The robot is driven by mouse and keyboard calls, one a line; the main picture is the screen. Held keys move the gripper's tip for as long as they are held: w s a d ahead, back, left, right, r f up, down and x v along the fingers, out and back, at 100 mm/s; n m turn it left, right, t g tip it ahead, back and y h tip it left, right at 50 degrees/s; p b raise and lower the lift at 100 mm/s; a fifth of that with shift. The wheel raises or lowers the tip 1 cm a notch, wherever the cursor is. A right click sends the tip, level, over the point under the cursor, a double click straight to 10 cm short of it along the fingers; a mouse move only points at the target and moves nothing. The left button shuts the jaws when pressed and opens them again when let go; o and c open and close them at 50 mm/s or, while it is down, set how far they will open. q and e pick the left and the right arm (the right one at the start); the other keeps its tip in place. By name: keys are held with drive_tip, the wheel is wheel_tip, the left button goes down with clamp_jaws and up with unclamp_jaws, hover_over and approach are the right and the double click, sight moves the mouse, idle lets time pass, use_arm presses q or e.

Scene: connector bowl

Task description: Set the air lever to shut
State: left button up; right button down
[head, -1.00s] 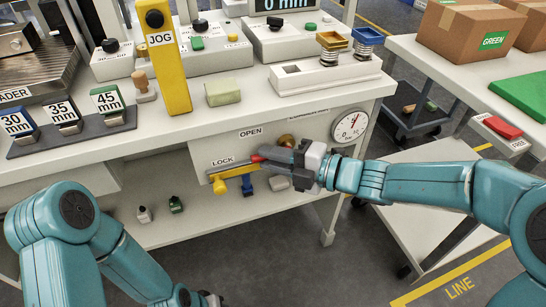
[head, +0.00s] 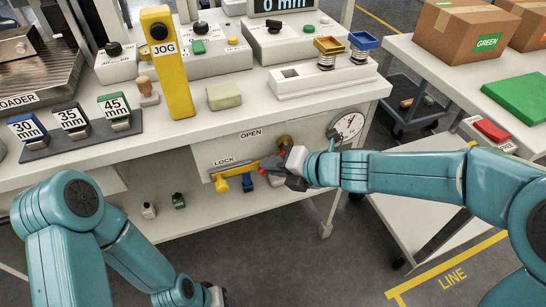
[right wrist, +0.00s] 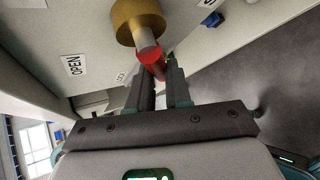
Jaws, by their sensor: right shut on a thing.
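The air lever shows best in the right wrist view: a brass hub (right wrist: 138,20) on the white panel, with a grey stem and a red handle (right wrist: 153,62). My right gripper (right wrist: 166,80) has its two dark fingers on either side of the red handle and is shut on it. In the head view the right gripper (head: 277,172) is below the brass hub (head: 284,142) and covers most of the lever.
A yellow lock bar (head: 232,174) and a blue tab (head: 247,182) sit close left of the right gripper. A round gauge (head: 349,126) is at the right on the same panel.

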drive_tip(key=shift+w+d+f+n+t+h, duration=0.3)
drive_tip(key=shift+d+n+h, duration=0.35)
drive_tip(key=shift+h, duration=0.7)
drive_tip(key=shift+w+d+f+n+t+h, duration=0.1)
drive_tip(key=shift+d+f+n+t+h, duration=0.3)
drive_tip(key=shift+n+h, duration=0.75)
drive_tip(key=shift+w+d+f+n+t+h, duration=0.15)
drive_tip(key=shift+d+f+n+t+h, duration=0.3)
drive_tip(key=shift+h, duration=1.15)
drive_tip(key=shift+d+r, duration=0.2)
drive_tip(key=shift+d, duration=0.05)
drive_tip(key=c, duration=1.1)
unclamp_jaws()
drive_tip(key=shift+o, duration=0.2)
